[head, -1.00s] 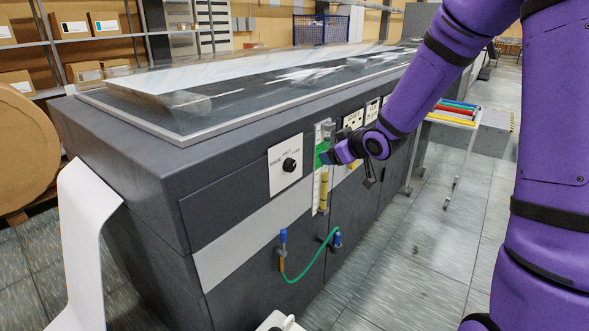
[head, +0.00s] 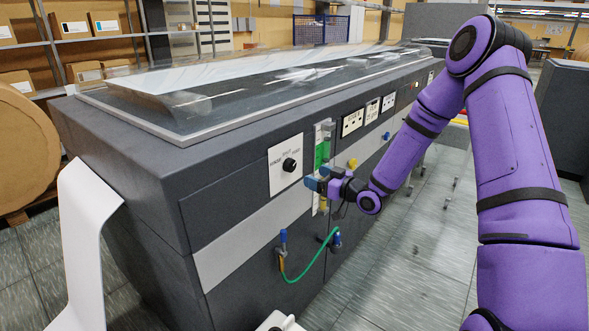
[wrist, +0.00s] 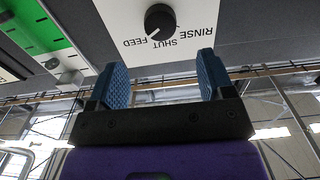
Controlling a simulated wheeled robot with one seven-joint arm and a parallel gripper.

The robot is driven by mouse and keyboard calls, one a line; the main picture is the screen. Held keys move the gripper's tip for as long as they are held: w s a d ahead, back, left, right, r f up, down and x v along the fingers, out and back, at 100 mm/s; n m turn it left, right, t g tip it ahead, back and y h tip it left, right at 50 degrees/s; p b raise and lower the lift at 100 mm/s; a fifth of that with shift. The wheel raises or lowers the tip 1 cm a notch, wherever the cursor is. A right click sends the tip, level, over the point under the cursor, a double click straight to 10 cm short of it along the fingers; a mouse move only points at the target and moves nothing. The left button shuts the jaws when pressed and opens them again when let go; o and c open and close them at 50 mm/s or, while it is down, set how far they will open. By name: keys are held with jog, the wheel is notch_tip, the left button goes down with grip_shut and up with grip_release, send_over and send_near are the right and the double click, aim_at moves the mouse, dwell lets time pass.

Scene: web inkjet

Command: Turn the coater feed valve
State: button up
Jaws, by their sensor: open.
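The coater feed valve is a round black knob (head: 290,165) on a white plate (head: 283,183) on the machine's side. In the wrist view, the knob (wrist: 160,20) is at the top centre, with FEED, SHUT and RINSE printed upside down around it. A small pale mark on it seems to point towards FEED. My gripper (head: 317,178) is just right of the plate and slightly lower than the knob. In the wrist view, my gripper (wrist: 161,68) has its two blue fingers spread apart, empty, with the knob beyond their tips and not touched.
A green and yellow gauge strip (head: 320,150) is beside the plate, partly behind my gripper. A green hose (head: 310,268) loops below. More panels (head: 353,122) and a yellow knob (head: 353,163) are to the right. The floor (head: 400,270) alongside is clear.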

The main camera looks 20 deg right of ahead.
aim_at(293, 167)
jog(key=x, duration=0.9)
jog(key=c, duration=0.9)
